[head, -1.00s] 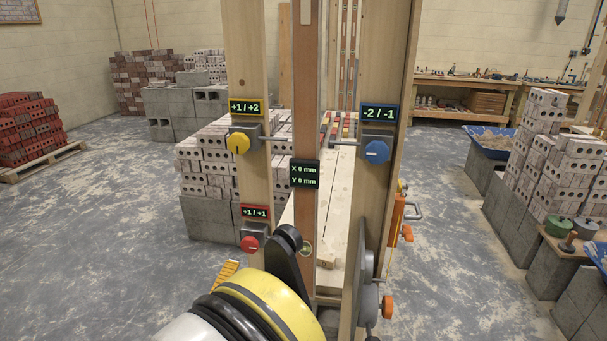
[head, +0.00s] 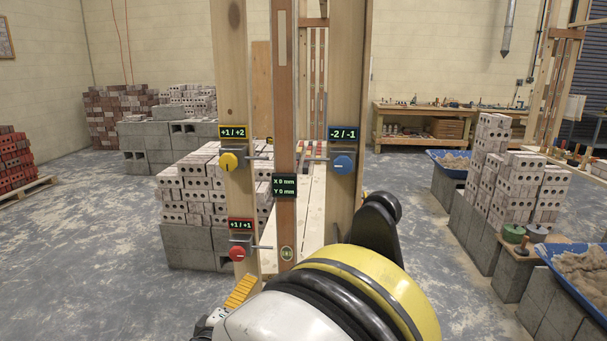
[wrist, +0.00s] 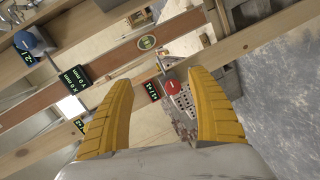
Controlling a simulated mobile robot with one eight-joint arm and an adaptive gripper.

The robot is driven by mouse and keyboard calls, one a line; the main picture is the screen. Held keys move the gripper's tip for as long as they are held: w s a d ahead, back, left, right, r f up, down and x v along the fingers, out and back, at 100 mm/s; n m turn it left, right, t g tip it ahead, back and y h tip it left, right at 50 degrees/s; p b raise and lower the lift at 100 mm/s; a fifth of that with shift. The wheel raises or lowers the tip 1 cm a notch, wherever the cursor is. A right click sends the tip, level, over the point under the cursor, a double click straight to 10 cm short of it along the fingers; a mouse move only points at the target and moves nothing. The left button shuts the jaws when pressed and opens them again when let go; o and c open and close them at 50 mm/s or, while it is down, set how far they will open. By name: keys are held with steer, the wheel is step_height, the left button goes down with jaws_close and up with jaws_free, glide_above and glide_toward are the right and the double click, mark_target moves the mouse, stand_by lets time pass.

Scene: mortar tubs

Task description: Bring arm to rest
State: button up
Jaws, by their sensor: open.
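My gripper (wrist: 160,82) shows in the wrist view with its two yellow fingers spread apart and nothing between the tips. In the head view, one yellow finger (head: 241,291) shows at the lower left of my arm, below the red knob. The red knob (head: 237,253) is on the left wooden post (head: 232,70); it also shows beyond the fingers in the wrist view (wrist: 172,87). A yellow knob (head: 228,161) sits higher on that post. A blue knob (head: 342,165) is on the right post (head: 346,60). I cannot tell the gap between fingers and red knob.
A brown upright with a dark readout (head: 284,186) stands between the posts. Grey blocks (head: 190,246) with bricks lie behind. Brick stacks (head: 540,185) and a blue tub (head: 575,278) line the right side. Concrete floor (head: 455,285) is open between.

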steer(key=s+d+r+m+g, duration=0.2)
steer(key=d, duration=0.6)
steer(key=s+d+r+m+g, duration=0.2)
steer(key=d, duration=0.6)
steer(key=s+d+r+m+g, duration=0.2)
steer(key=d, duration=0.6)
steer(key=s+d+m+g+y, duration=0.1)
steer(key=s+d+m, duration=0.2)
steer(key=s, duration=0.5)
steer(key=s+d+f+m+g+y, duration=0.1)
steer(key=s+d+m, duration=0.3)
steer(key=s, duration=0.5)
steer(key=shift+d+y, duration=0.6)
steer(key=shift+d, duration=0.25)
